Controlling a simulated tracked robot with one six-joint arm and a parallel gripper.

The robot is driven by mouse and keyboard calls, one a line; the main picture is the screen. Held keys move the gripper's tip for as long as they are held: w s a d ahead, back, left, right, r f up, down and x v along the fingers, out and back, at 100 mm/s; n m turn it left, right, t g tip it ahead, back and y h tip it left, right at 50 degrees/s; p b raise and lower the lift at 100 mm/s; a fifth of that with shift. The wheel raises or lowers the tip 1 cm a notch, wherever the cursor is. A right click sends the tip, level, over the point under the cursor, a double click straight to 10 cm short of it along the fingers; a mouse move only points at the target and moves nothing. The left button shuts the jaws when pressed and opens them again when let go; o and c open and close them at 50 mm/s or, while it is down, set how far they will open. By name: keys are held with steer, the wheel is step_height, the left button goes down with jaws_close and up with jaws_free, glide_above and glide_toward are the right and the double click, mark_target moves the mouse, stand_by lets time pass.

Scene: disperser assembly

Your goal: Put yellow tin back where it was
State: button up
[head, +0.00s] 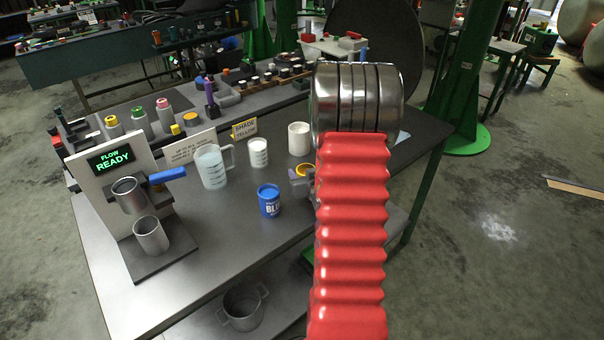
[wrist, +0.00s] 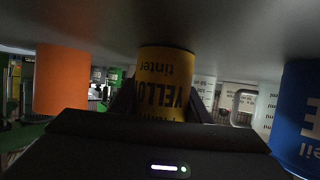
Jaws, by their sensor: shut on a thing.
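The yellow tin (wrist: 165,82), labelled "tinter", is between the jaws of my gripper (wrist: 160,108). The wrist view is upside down, with the table on top. The tin looks upright, its base at or just above the table; I cannot tell whether it touches. In the head view, my red arm hides most of my gripper (head: 297,182) and the tin, leaving part of the yellow tin's top (head: 304,170) showing. The blue tin (head: 269,201) stands to its left; it also shows at the right in the wrist view (wrist: 300,115). An orange tin (wrist: 61,80) stands on the other side.
A white cup (head: 299,138) and a small white beaker (head: 258,152) stand behind. A clear jug (head: 212,166) stands further left. A yellow "SHADE YELLOW" card (head: 244,129) is at the back. A dispenser reading "FLOW READY" (head: 112,158) stands at the left. The front-middle tabletop is clear.

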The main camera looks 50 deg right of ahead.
steer(key=shift+f, duration=0.1)
steer(key=o, duration=1.2)
steer(key=shift+s+r, duration=0.1)
steer(key=shift+r, duration=0.1)
steer(key=v, duration=1.1)
steer(key=shift+s+a+r, duration=0.1)
steer(key=shift+s+a, duration=0.15)
steer(key=shift+s, duration=0.05)
